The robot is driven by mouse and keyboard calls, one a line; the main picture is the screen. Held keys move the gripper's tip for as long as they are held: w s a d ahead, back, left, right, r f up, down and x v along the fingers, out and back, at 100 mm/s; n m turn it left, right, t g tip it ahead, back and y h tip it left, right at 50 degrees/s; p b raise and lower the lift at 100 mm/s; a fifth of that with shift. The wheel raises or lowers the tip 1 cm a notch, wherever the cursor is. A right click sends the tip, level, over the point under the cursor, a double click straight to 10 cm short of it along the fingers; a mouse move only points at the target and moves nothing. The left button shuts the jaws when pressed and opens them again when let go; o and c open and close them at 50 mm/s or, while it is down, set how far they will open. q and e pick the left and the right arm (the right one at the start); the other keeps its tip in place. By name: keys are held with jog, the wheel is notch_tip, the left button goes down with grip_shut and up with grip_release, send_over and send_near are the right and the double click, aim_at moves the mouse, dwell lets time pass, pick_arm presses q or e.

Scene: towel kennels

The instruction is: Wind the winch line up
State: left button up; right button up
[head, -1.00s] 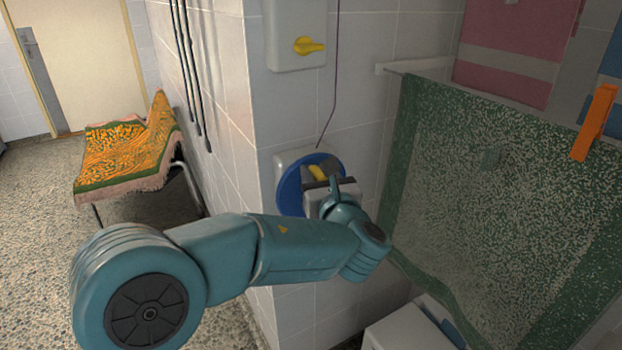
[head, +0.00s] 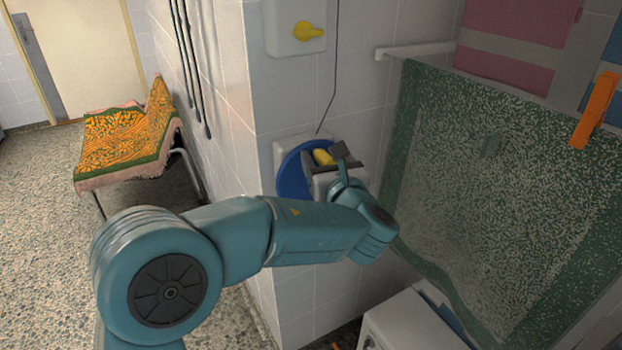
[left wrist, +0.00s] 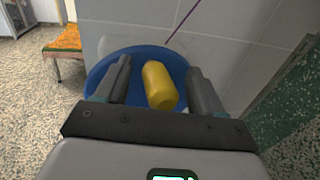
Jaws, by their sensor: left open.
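The winch is a blue disc (head: 291,178) on a pale plate on the tiled wall, with a yellow handle (head: 323,157) on its face. A thin purple line (head: 334,75) runs up the wall from it. My left gripper (head: 328,158) is at the disc, its jaws around the handle. In the left wrist view the yellow handle (left wrist: 159,86) stands between the two open fingers (left wrist: 160,85), with a gap on each side, in front of the blue disc (left wrist: 104,72). My right gripper does not show.
A green speckled towel (head: 490,190) hangs on the right from a pale rail, with an orange peg (head: 597,108). A white box (head: 405,325) stands low below it. A yellow knob (head: 308,31) is on a wall box above. An orange towel (head: 125,145) lies over a bench at left.

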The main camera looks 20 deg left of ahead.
pick_arm(q)
jog(key=s+d, duration=0.5)
jog(key=d, duration=0.2)
jog(key=shift+s, duration=0.2)
